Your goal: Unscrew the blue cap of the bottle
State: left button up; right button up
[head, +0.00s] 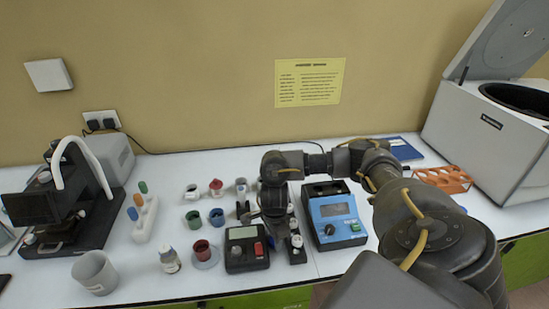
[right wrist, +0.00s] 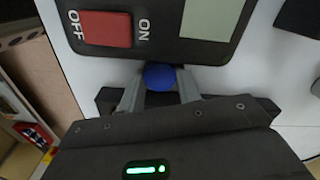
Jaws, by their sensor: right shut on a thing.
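The blue cap (right wrist: 160,76) shows in the right wrist view between the two fingers of my right gripper (right wrist: 160,88). The fingers are shut on it from both sides. The bottle's body under the cap is hidden. My left gripper is not in view.
The black meter (head: 246,258) with a red switch stands right beside the gripper. A blue device (head: 335,215) is to its right. Several small cups and bottles, including a dropper bottle (head: 169,260), stand left. An orange rack (head: 442,178) and a centrifuge (head: 480,130) are at right.

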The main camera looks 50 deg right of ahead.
jog(key=shift+f, duration=0.2)
jog(key=o, duration=0.8)
jog(key=shift+r, duration=0.1)
jog(key=shift+r, duration=0.25)
notch_tip(320, 180, up, 12)
jog(key=shift+f+p, duration=0.15)
jog(key=shift+p, duration=0.75)
